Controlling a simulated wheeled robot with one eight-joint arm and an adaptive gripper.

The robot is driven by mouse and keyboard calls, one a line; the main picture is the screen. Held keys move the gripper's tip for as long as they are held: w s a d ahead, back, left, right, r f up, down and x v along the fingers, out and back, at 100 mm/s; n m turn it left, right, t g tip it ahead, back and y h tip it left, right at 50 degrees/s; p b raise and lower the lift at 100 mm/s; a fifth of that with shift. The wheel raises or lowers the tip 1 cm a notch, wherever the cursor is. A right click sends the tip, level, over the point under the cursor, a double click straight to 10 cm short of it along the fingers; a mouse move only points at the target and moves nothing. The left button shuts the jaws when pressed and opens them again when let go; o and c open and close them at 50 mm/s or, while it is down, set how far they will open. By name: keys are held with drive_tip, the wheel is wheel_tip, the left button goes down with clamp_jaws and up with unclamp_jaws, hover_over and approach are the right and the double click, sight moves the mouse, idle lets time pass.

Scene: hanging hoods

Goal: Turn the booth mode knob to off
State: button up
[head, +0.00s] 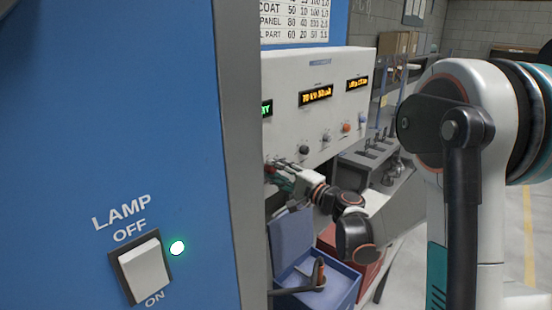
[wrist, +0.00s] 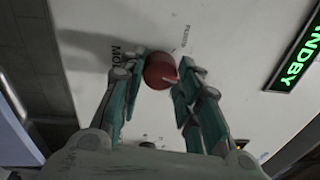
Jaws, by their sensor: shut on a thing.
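In the wrist view a red round knob (wrist: 160,71) sits on the white panel (wrist: 225,50). Part of the lettering beside it, "MO", shows at its left; another small label above right is too small to read surely. My gripper (wrist: 158,80) has its two green fingers on either side of the knob, shut on it. In the head view my gripper (head: 275,170) is at the lower left of the white control panel (head: 290,80), partly behind the blue booth wall edge. The knob is hidden there.
A green display (wrist: 296,62) reads "NDBY" to the right in the wrist view. The panel carries amber displays (head: 316,95) and several knobs, one orange (head: 346,127). A lamp switch (head: 145,268) is on the near blue wall (head: 110,110). A blue open box (head: 335,292) stands below.

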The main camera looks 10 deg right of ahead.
drive_tip(key=shift+n+b, duration=0.5)
drive_tip(key=shift+n, duration=1.1)
drive_tip(key=shift+d, duration=0.1)
drive_tip(key=o, duration=1.1)
drive_tip(key=shift+s, duration=0.15)
drive_tip(key=v, duration=1.2)
drive_tip(key=shift+s+d, duration=0.1)
drive_tip(key=shift+d, duration=0.05)
drive_tip(key=shift+d, duration=0.1)
